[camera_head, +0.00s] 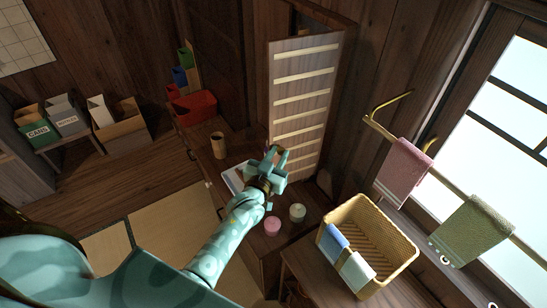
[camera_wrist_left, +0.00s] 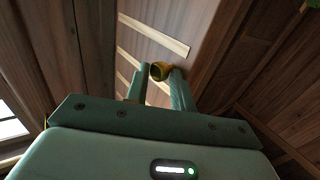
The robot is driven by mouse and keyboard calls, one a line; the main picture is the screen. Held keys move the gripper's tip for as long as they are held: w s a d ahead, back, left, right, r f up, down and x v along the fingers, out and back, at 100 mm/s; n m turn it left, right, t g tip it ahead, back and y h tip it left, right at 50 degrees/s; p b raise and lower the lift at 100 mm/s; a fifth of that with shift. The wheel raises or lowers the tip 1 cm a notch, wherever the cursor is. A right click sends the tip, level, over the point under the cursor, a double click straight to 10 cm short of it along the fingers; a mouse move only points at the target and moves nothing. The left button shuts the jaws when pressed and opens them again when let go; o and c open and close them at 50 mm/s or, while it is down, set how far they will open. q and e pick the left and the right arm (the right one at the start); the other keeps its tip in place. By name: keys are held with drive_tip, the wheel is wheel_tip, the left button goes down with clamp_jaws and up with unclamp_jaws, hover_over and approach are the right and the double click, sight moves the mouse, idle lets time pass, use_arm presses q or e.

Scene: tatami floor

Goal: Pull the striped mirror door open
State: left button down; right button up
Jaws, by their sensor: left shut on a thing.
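The striped mirror door (camera_head: 305,85), a pale panel with several cream bars, stands upright at the top centre of the head view. A dark gap shows behind its top edge, so it looks ajar; how far I cannot tell. In the left wrist view the door (camera_wrist_left: 150,37) fills the upper middle. My left gripper (camera_head: 277,156) is at the door's lower left edge. My right gripper is not in view.
Below the door a wooden counter holds a brown cup (camera_head: 218,145), a red bin (camera_head: 193,106), a pink jar (camera_head: 272,226) and a pale jar (camera_head: 297,212). A wicker basket (camera_head: 400,240) with cloths stands at lower right. Towels hang on a brass rail (camera_head: 480,193). Tatami lies at lower left.

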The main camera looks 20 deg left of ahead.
use_arm(q)
drive_tip(key=c, duration=1.4)
unclamp_jaws()
drive_tip(key=shift+w+d+r, duration=0.3)
drive_tip(key=shift+d+r, duration=0.1)
drive_tip(key=shift+d, duration=0.1)
drive_tip(key=shift+c, duration=0.2)
drive_tip(key=shift+o, duration=0.9)
drive_tip(key=shift+w+d+f, duration=0.1)
drive_tip(key=shift+w+d, duration=0.15)
drive_tip(key=shift+w, duration=0.15)
drive_tip(key=shift+s+a, duration=0.1)
drive_tip(key=shift+s, duration=0.15)
drive_tip(key=s, duration=1.6)
drive_tip(key=shift+s+a+f, duration=0.2)
drive_tip(key=shift+a+f, duration=0.05)
drive_tip(key=shift+f, duration=0.05)
